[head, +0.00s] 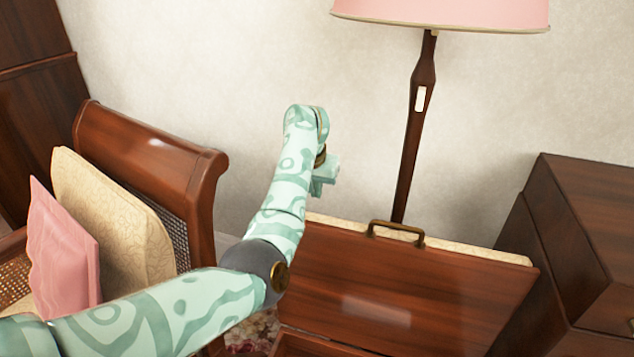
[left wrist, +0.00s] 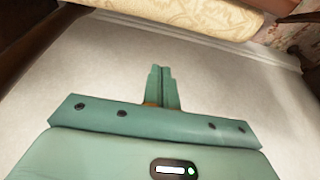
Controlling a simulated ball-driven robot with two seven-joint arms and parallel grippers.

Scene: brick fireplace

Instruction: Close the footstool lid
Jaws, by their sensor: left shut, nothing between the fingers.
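The footstool lid (head: 400,285) stands open and steeply raised in the head view, its brown wooden underside facing me. A cream padded edge runs along its top, with a brass handle (head: 396,230) there. Part of the footstool's box (head: 300,346) shows at the bottom edge; the rest is cut off. My left gripper (head: 325,180) is beyond the lid's upper left corner, near the wall, apart from the handle. In the left wrist view its fingers (left wrist: 162,88) are shut and empty. A cream patterned padded surface, apparently the lid's cushion (left wrist: 190,14), crosses the top there. My right gripper is out of view.
An armchair (head: 150,150) with a cream cushion (head: 105,215) and a pink pillow (head: 62,250) stands at left, close to my left arm. A floor lamp (head: 412,130) stands behind the lid. A dark wooden cabinet (head: 590,240) is at right. The pale wall closes off the back.

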